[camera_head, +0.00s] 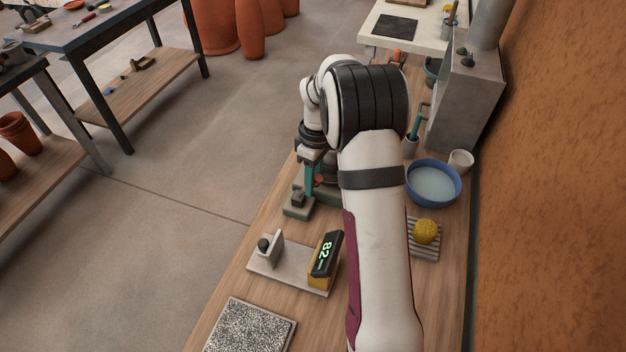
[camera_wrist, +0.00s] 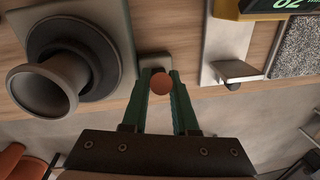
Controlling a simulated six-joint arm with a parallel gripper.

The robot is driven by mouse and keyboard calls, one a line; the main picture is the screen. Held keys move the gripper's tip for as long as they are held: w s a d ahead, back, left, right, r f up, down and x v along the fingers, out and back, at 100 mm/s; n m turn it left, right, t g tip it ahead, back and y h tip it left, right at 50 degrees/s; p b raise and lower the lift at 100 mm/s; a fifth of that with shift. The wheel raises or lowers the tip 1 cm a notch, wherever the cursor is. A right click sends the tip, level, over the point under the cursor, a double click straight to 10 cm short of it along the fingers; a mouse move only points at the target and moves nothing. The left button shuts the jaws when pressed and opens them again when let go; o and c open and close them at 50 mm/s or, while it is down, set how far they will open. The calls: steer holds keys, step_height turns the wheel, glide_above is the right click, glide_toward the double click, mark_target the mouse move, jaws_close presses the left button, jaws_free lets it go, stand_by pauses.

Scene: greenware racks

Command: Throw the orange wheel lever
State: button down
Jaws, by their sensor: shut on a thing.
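The orange ball knob of the wheel lever (camera_wrist: 161,83) shows in the wrist view, at the end of my gripper (camera_wrist: 160,77). My gripper's two green fingers are closed on either side of it. A small grey block (camera_wrist: 155,63) lies just beyond the knob; the lever's rod is not clearly visible. The pottery wheel (camera_wrist: 112,22) is left of the gripper, with a grey flared vessel (camera_wrist: 42,88) on it. In the head view my arm hides much of the wheel, and the gripper (camera_head: 309,182) is low beside it; the knob's grip is not clear there.
A scale-like plate with a yellow display (camera_head: 322,262) and a speckled slab (camera_head: 250,327) lie in front on the bench. A blue basin (camera_head: 433,183), yellow sponge (camera_head: 426,231) and white cup (camera_head: 461,160) stand right of my arm. Open floor lies left.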

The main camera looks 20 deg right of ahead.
stand_by(0.9)
steer(key=shift+s+d+f+t+y, duration=0.4)
steer(key=shift+s+d+t+y, duration=0.1)
steer(key=shift+t+y, duration=0.2)
steer(key=f+t+y, duration=0.1)
steer(key=s+d+f+t+y, duration=0.1)
steer(key=t+y, duration=0.1)
steer(key=f+t+y, duration=0.2)
steer(key=shift+s+d, duration=0.35)
steer(key=shift+f+n+t+y, duration=0.3)
steer(key=shift+f+t+y, duration=0.6)
steer(key=shift+y, duration=0.1)
steer(key=c, duration=0.7)
jaws_free()
